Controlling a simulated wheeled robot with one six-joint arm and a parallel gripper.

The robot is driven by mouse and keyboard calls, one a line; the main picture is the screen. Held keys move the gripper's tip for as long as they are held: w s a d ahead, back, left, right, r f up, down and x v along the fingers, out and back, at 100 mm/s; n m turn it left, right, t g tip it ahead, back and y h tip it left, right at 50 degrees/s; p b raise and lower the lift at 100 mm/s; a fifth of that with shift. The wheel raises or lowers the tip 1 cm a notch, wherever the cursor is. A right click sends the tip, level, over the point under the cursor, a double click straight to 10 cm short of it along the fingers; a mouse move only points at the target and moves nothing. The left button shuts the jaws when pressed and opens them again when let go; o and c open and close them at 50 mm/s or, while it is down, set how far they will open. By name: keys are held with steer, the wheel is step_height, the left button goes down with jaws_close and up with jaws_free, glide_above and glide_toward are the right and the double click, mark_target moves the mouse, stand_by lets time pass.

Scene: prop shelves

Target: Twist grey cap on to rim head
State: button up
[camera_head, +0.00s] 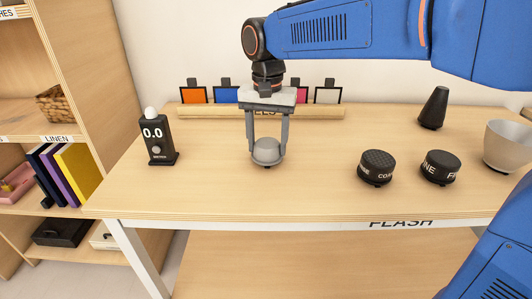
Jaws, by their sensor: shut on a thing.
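A light grey, rounded cap (267,151) is between the two fingers of my gripper (268,153), over the middle of the wooden table. My gripper points straight down and is shut on the cap's sides. A small dark bit shows under the cap. I cannot tell whether the cap touches the table or hangs just above it. No part is clearly marked as the rim head. Two low, round black pieces with white lettering stand right of my gripper, the left one (376,168) reading "COA…" and the right one (440,168) reading "…NE".
A black device (158,140) showing "0.0" stands left of my gripper. A black cone (433,108) and a grey bowl (507,147) stand at the right. A wooden rail (205,111) with coloured cards runs behind. The table's front middle is clear.

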mark_target(268, 142)
steer(key=shift+r, duration=2.95)
steer(key=shift+f, duration=0.1)
steer(key=shift+f, duration=2.45)
